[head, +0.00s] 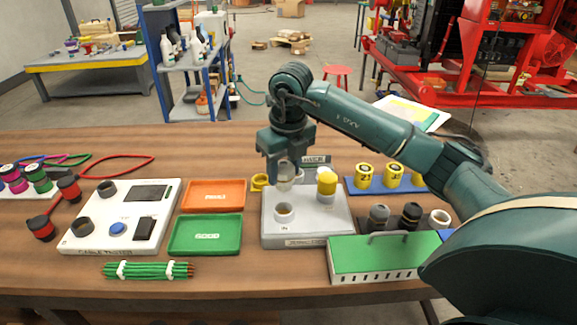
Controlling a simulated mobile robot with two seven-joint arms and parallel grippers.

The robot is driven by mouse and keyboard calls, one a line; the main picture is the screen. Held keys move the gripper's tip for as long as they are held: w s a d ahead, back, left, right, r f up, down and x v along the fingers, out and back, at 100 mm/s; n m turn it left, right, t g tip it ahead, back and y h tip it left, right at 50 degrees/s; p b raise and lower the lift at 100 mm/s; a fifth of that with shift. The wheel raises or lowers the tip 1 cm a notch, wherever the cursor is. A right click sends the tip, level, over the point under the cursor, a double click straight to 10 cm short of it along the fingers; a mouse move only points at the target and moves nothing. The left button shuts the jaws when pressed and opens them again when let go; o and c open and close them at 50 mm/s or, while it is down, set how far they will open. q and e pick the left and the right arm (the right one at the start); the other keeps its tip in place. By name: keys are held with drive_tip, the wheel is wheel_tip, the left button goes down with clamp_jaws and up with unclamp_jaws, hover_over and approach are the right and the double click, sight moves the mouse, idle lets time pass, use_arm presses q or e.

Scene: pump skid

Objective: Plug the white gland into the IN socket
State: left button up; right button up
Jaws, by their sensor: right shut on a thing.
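My right gripper (284,172) points down above the grey junction box (305,240) and is shut on the white gland (286,176), which looks pale and partly hidden by the fingers. A yellow and white gland (326,182) stands upright at the box's back right. My left gripper is not in view.
An orange tray (215,196) and a green tray (206,234) lie left. Yellow glands stand on a blue rack (380,186) at right. Black and white glands and a green-topped box (375,256) are in front right.

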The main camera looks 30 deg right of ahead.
sight(284, 186)
wheel_tip(284, 186, down, 3)
drive_tip(key=shift+b, duration=0.95)
wheel_tip(284, 186, down, 3)
drive_tip(key=shift+r+b, duration=0.2)
drive_tip(key=shift+b, duration=0.75)
drive_tip(key=shift+r+p, duration=0.3)
drive_tip(key=shift+r, duration=0.05)
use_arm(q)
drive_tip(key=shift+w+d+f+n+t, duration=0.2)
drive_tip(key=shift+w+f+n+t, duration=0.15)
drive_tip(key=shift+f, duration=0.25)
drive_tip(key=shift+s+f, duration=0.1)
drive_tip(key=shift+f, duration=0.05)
